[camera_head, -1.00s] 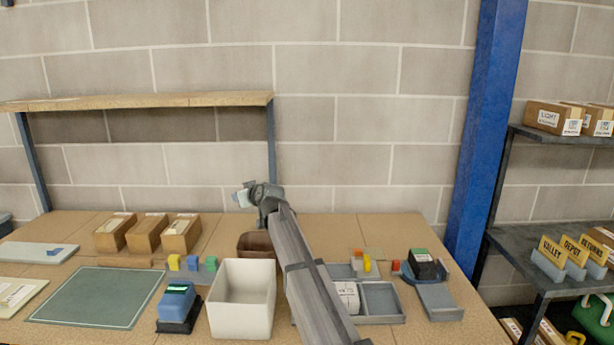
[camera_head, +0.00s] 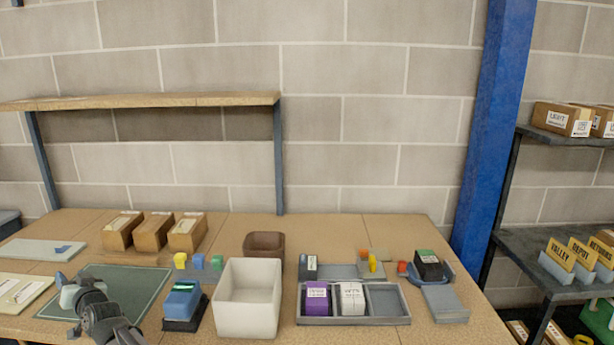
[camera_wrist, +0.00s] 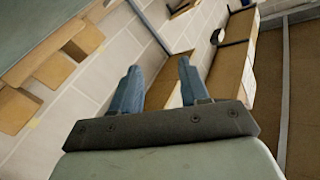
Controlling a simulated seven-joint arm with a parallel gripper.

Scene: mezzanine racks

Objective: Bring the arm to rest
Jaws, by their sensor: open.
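My gripper (camera_head: 66,288) is low at the front left in the head view, over the left part of the green mat (camera_head: 150,282). In the wrist view its two blue-grey fingers (camera_wrist: 158,88) stand apart with nothing between them. It holds nothing. The wrist view is tilted and shows wall, wooden surfaces and floor beyond the fingers. I cannot tell from the head view how high the gripper is above the mat.
Right of the mat stand a blue stamp-like block (camera_head: 182,300) on a dark base and a tall white bin (camera_head: 247,325). Wooden boxes (camera_head: 154,236) stand at the back left, under a shelf (camera_head: 140,101).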

